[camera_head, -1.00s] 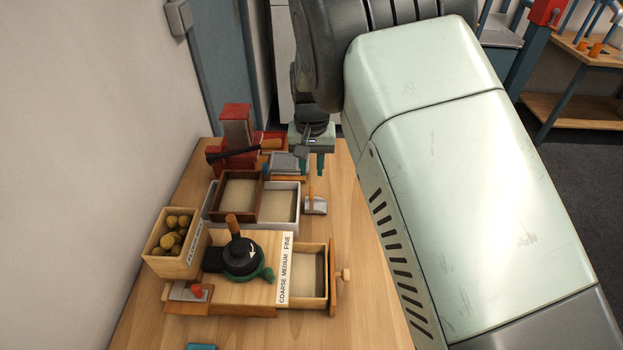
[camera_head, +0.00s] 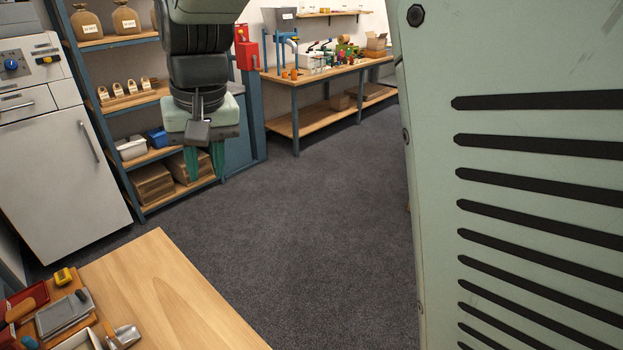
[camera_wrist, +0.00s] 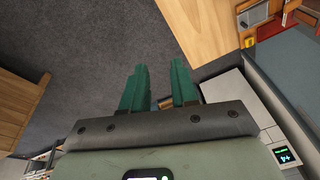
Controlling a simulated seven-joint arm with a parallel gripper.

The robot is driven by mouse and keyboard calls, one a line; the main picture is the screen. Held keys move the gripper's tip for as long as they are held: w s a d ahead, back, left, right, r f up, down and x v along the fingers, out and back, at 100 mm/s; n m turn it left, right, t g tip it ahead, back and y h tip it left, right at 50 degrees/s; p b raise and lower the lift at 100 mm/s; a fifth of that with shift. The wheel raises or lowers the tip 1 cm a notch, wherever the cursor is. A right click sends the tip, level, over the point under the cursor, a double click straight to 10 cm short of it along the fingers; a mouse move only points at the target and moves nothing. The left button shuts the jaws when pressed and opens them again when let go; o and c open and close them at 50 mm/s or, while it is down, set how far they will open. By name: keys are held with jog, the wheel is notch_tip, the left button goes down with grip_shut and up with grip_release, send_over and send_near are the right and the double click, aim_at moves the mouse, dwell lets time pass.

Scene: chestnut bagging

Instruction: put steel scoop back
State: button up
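My gripper (camera_head: 204,178) hangs away from the table, over the dark floor in front of the shelf, well apart from the scoop. In the wrist view my gripper (camera_wrist: 160,72) has its two green fingers apart with nothing held between them. The scoop cannot be made out in the wrist view.
A grey flat item (camera_head: 64,312), a yellow item (camera_head: 63,276) and red parts crowd the table's left corner. A shelf (camera_head: 130,100) and white cabinet (camera_head: 65,155) stand behind. A workbench (camera_head: 315,80) is further back. The floor between is clear.

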jog(key=s+d+r+m+t, duration=0.1)
jog(key=s+d+r, duration=0.2)
jog(key=d, duration=0.5)
jog(key=s+d+r+m+t, duration=0.1)
jog(key=s+d+r, duration=0.25)
jog(key=d, duration=0.35)
jog(key=s+d+f+m+t+h, duration=0.1)
jog(key=s+d+m+h, duration=0.1)
jog(key=s+d, duration=0.8)
jog(key=shift+s+f+t, duration=0.25)
jog(key=shift+s+t, duration=0.15)
jog(key=shift+s, duration=0.2)
jog(key=shift+d, duration=0.1)
